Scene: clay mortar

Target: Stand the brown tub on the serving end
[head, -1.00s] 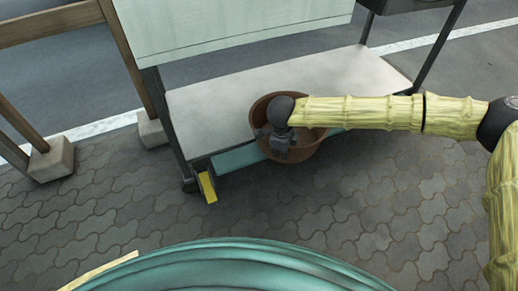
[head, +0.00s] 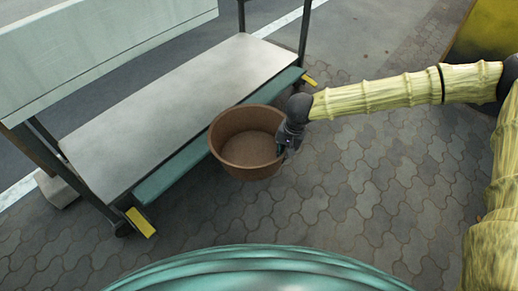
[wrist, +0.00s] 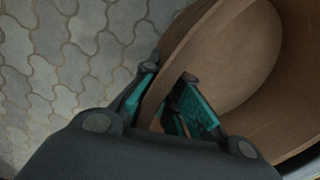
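The brown tub (head: 250,150) is round, open-topped and upright, and looks empty. In the head view it overlaps the front edge of the cart; I cannot tell its exact height above the paving. My gripper (head: 286,143) is at the right side of its rim. In the wrist view my gripper (wrist: 170,100) has one teal-padded finger on each side of the tub's wall (wrist: 235,60), shut on the rim. I cannot tell which part in view is the serving end.
The cart has a long pale shelf (head: 160,105) with a teal front strip (head: 180,168) and yellow end pieces (head: 141,222). A pale upper panel (head: 75,55) overhangs its back. A yellow surface (head: 485,30) stands at the top right. Paving (head: 350,190) in front is clear.

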